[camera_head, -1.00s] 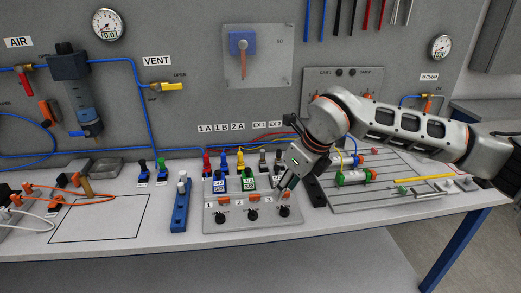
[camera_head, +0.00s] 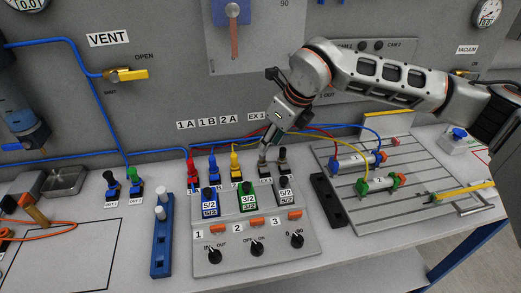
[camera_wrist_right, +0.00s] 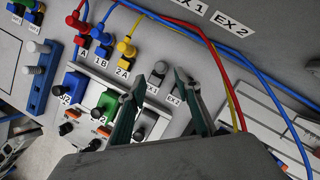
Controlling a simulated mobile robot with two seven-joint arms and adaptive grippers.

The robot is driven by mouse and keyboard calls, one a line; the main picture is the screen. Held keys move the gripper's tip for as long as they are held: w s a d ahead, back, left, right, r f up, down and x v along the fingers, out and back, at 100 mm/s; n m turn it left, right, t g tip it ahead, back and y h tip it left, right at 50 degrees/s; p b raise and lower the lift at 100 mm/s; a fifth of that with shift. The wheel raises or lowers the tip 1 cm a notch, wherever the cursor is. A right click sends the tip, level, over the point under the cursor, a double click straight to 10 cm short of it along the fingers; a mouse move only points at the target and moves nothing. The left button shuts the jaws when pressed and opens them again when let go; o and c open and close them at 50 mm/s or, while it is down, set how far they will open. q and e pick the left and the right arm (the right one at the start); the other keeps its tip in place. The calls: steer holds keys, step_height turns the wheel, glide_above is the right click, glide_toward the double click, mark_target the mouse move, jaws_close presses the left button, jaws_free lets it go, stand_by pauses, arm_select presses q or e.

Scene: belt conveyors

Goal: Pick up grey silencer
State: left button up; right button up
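Two small grey silencers stand on the row of ports by the back panel, right of the coloured fittings. One silencer (camera_head: 282,154) shows just right of my right gripper (camera_head: 263,160) in the head view. In the right wrist view a grey silencer (camera_wrist_right: 159,68) shows beyond and between the spread fingertips of my right gripper (camera_wrist_right: 160,95). The gripper is open and empty, and I cannot tell if a finger touches anything. My left gripper is not in view.
Red (camera_head: 193,172), blue (camera_head: 213,166) and yellow (camera_head: 235,160) fittings with hoses stand left of the gripper. The valve panel (camera_head: 250,243) with switches and knobs lies in front. A slotted plate (camera_head: 415,185) with cylinders is at right. Blue and red hoses cross nearby.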

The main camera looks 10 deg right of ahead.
mark_target(262, 161)
steer(key=shift+w+p+x, duration=0.2)
steer(key=shift+p+x, duration=0.2)
steer(key=shift+x, duration=3.05)
steer(key=shift+a+r, duration=0.1)
steer(key=shift+c, duration=0.5)
